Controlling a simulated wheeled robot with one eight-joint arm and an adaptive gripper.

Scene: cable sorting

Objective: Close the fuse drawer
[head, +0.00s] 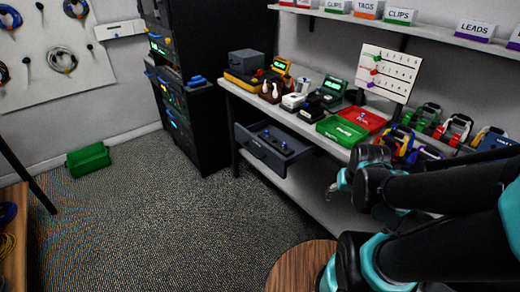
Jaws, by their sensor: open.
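The fuse drawer (262,153) is a dark grey drawer under the left part of the workbench. It is pulled out from under the bench top, and several small blue items show inside it. A small round knob or handle shows on its front face. My gripper (331,191) is at the right of the drawer, in front of the bench, apart from the drawer. It is small in the picture and partly hidden by my own arm. It is open, with nothing seen in it.
The workbench (232,84) holds testers, a green tray (341,130), a red tray (364,118) and cable coils. A black equipment rack (205,134) stands left of the drawer. A green box (88,160) lies on the floor. A round wooden top (297,268) is in front; carpet before the drawer is clear.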

